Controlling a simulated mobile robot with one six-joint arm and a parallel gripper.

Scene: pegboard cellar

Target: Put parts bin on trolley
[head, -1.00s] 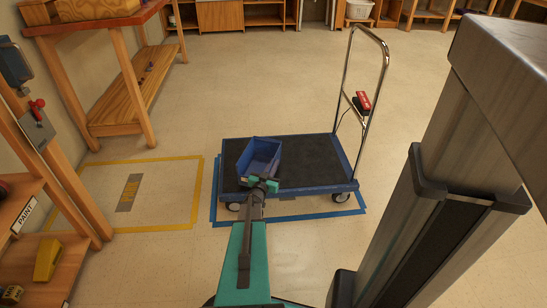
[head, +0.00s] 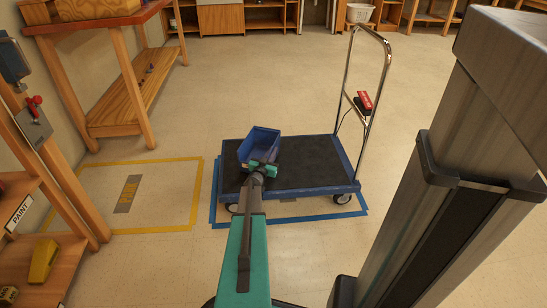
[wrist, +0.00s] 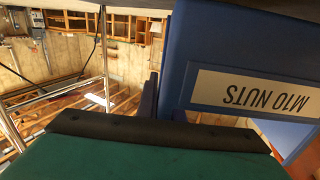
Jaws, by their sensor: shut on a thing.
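The blue parts bin (head: 260,143) is at the left end of the trolley in the head view, over its black deck. My gripper (head: 262,168) is shut on the bin's near side. In the wrist view the bin (wrist: 245,45) fills the upper right, with a label reading M10 NUTS upside down. The trolley (head: 305,162) has a blue-edged flat deck and a chrome handle at its right end. I cannot tell whether the bin touches the deck, because my gripper and arm hide its lower edge.
Blue floor tape (head: 320,217) surrounds the trolley. A yellow taped rectangle (head: 165,160) lies empty to the left. A wooden workbench (head: 135,75) stands upper left and a shelf with a PAINT label (head: 19,213) lower left. The right part of the deck is clear.

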